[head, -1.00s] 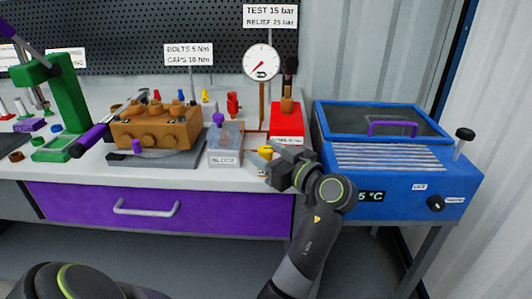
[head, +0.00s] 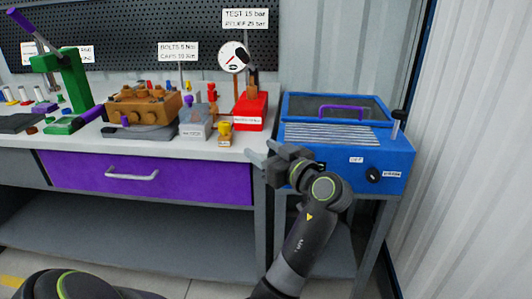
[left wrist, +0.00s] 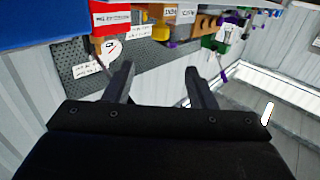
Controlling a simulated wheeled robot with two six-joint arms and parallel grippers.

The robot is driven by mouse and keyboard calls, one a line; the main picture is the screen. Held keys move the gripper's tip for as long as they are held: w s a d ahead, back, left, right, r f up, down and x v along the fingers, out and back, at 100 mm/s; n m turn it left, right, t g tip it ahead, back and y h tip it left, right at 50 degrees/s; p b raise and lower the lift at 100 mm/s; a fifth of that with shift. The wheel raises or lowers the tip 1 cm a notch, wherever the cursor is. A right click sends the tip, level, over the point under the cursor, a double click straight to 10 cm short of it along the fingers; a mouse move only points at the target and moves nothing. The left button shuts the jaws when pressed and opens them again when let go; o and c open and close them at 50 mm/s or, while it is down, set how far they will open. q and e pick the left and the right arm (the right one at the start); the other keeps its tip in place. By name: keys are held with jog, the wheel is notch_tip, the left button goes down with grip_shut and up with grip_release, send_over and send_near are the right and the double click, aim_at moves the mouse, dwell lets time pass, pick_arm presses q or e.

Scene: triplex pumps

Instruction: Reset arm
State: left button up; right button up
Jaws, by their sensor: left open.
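My left gripper (head: 262,152) is open, with nothing between its fingers. In the head view it is at the bench's front right edge, in front of the blue machine's left side. In the left wrist view its two fingers (left wrist: 160,70) are spread apart, and the bench objects appear beyond them upside down. My left arm is bent, reaching up from the bottom of the head view. My right gripper does not show.
The blue machine (head: 345,150) stands at right. Floor in front is free.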

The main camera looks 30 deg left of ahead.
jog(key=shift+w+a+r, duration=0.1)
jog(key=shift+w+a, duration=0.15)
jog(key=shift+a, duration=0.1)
